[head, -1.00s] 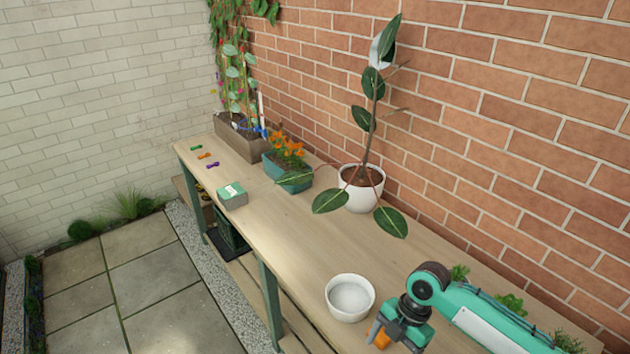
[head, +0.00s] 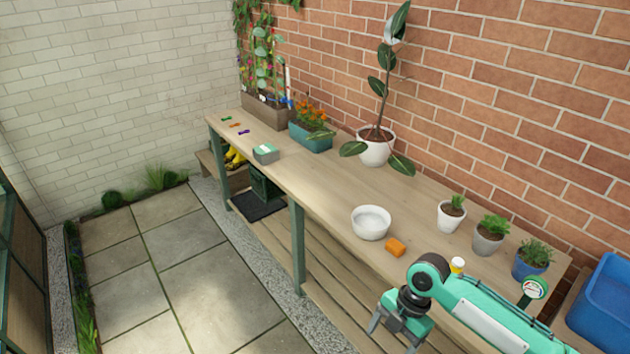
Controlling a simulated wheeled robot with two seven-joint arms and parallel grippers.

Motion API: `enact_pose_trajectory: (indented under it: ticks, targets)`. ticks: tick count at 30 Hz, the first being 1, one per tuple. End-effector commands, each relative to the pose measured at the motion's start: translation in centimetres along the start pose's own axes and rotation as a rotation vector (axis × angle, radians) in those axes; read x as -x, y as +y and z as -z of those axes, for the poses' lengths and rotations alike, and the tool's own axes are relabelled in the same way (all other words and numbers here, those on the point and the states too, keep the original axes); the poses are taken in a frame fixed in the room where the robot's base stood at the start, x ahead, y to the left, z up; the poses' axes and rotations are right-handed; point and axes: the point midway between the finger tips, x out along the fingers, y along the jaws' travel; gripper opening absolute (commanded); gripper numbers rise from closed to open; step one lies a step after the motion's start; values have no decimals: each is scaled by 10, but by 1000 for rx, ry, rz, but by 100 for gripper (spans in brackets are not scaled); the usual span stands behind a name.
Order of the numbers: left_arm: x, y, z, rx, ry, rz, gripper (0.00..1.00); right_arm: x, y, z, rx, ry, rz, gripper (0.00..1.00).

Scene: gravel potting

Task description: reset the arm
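My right arm comes in from the lower right, and its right gripper (head: 396,336) hangs at the bench's front edge. Its two fingers are spread apart with nothing between them. My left gripper is not in view.
Small potted plants in white (head: 451,216), grey (head: 489,239) and blue (head: 531,264) pots stand at the right. A white-potted rubber plant (head: 376,150) stands by the brick wall. A blue bin (head: 600,308) is far right. The front paving (head: 190,250) is clear.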

Motion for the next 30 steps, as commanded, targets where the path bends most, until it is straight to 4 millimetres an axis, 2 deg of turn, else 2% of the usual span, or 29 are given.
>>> enact_pose_trajectory:
  ticks: [2,6,8,11,14,17,20,23,25,27,29,30]
  targets:
    - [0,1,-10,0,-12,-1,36,-1,0,-1,-6,0,-2,77]
    - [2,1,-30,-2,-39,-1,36,-22,13,-19,-139,0,-63,77]
    - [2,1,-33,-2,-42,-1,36,-31,18,-27,-198,-2,-88,77]
    - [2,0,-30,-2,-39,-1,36,-49,25,-43,-305,-5,-134,77]
    - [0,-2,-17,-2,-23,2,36,-71,30,-62,-432,-9,-184,77]
    - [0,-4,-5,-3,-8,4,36,-97,32,-84,-577,-16,-238,77]
    - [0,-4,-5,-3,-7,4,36,-134,26,-111,-750,-28,-296,77]
    - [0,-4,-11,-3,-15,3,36,-185,7,-142,-965,-49,-359,77]
    - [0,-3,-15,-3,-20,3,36,-228,-18,-161,-1125,-71,-403,77]
    - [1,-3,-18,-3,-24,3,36,-271,-48,-174,-1271,-96,-440,77]
    - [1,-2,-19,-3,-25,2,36,-306,-78,-180,-1380,-117,-465,77]
    - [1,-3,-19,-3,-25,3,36,-329,-99,-182,-1447,-131,-478,77]
